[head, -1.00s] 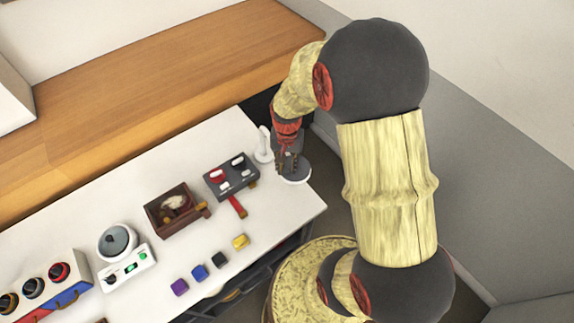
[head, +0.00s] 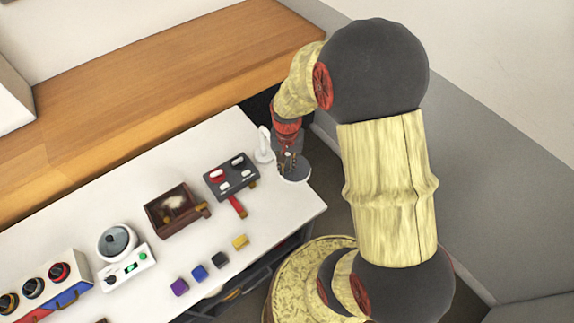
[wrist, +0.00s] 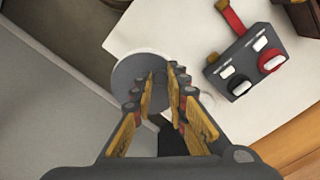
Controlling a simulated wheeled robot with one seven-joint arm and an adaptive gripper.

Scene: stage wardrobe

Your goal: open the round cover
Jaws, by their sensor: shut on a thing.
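The round cover is a grey disc (head: 298,171) at the right end of the white table in the head view. It also shows as a pale grey disc (wrist: 127,72) in the wrist view. My gripper (head: 287,163) is over the disc, pointing down. In the wrist view my gripper (wrist: 163,82) has its fingers close together over the disc's middle, shut on the cover. The fingers hide the part they grip. I cannot tell whether the cover is raised off what lies below it.
A white upright piece (head: 264,146) stands close left of my gripper. A dark switch box (head: 231,177) with a red handle is further left. Beyond are a brown wooden box (head: 163,218), a white device with a round dial (head: 127,268) and several small coloured blocks (head: 199,272).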

